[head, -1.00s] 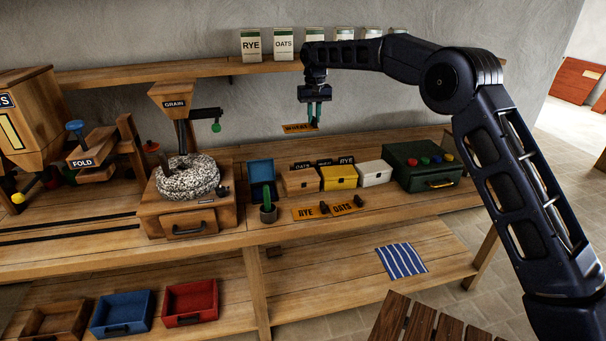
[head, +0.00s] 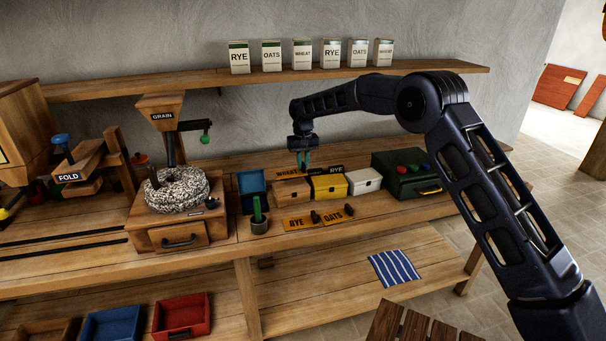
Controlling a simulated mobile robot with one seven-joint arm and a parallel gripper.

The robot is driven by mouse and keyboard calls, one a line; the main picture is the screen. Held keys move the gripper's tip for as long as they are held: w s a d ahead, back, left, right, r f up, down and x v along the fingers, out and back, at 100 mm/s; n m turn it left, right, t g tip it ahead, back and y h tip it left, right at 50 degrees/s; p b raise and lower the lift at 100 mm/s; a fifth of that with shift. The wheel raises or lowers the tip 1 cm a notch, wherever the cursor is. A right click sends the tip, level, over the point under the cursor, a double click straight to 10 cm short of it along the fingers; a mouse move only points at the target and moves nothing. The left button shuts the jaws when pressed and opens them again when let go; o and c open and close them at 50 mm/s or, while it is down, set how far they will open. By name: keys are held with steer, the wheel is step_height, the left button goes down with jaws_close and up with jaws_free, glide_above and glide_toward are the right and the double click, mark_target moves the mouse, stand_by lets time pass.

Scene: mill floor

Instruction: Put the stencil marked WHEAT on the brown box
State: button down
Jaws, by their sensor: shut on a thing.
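My gripper (head: 303,165) is shut on the orange stencil marked WHEAT (head: 287,173). It holds the stencil low over the brown box (head: 292,192), at the box's top. I cannot tell whether the stencil touches the lid. The brown box is shut and is the left one of a row, beside a yellow box (head: 328,188) and a white box (head: 364,182). Two other orange stencils, RYE (head: 296,224) and OATS (head: 335,218), lie on the bench in front of the boxes.
Behind the boxes a RYE label (head: 337,170) shows. A dark green case (head: 405,178) stands right of the boxes. A blue open box (head: 252,187) and a small pot with a green thing (head: 259,226) stand to the left. Labelled packets (head: 302,55) line the shelf above.

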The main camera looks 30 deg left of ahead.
mark_target(303, 173)
step_height(303, 173, down, 5)
stand_by(0.4)
steer(key=c, duration=1.4)
jaws_free()
steer(key=shift+f, duration=0.15)
step_height(303, 173, up, 12)
steer(key=shift+r, duration=0.15)
